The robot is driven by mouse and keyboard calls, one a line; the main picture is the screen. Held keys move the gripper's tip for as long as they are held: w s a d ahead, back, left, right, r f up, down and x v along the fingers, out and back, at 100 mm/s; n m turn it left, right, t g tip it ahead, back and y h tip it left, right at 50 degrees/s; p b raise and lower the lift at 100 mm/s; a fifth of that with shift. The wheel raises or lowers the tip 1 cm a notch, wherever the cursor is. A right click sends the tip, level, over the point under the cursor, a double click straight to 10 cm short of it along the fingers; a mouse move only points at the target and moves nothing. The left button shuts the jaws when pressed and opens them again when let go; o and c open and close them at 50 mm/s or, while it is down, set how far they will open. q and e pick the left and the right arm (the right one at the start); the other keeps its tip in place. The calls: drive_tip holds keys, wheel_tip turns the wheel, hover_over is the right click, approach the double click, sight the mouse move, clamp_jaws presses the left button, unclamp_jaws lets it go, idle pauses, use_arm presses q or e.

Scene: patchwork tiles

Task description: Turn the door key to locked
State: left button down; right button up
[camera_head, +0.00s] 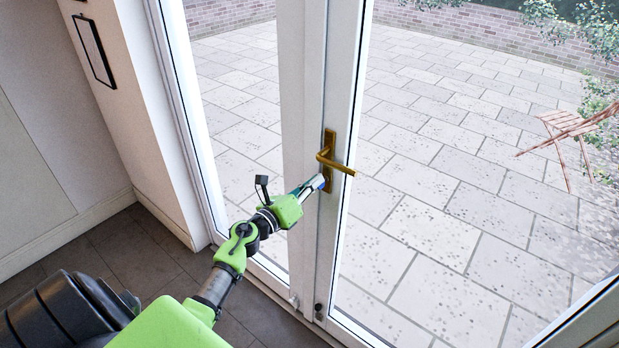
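The brass door handle (336,166) sits on a tall brass plate on the white frame of a glazed door (311,120). Its lever points right. My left gripper (317,184) reaches in from the lower left, with its fingertips at the lower part of the plate, just below the lever. A small blue patch shows at the fingertips; I cannot tell whether it is part of the gripper or of a key. The key and keyhole are not clearly visible, hidden by the fingertips. I cannot tell whether the fingers are shut on anything. My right gripper is not in view.
The door's glass panes show a paved patio (430,200) outside, with a wooden folding chair (575,125) at the right. A white wall (140,110) with a black-framed item stands at the left. Dark floor tiles (135,245) lie below, clear near the door.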

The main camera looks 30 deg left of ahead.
use_arm(q)
drive_tip(key=n+p, duration=0.1)
drive_tip(key=n, duration=0.2)
drive_tip(key=n+p, duration=0.1)
drive_tip(key=n, duration=0.3)
drive_tip(key=n+p, duration=0.1)
drive_tip(key=n, duration=0.3)
drive_tip(key=shift+f, duration=0.4)
drive_tip(key=shift+w, duration=0.1)
drive_tip(key=c, duration=2.3)
unclamp_jaws()
drive_tip(key=shift+r, duration=0.1)
drive_tip(key=shift+d, duration=0.15)
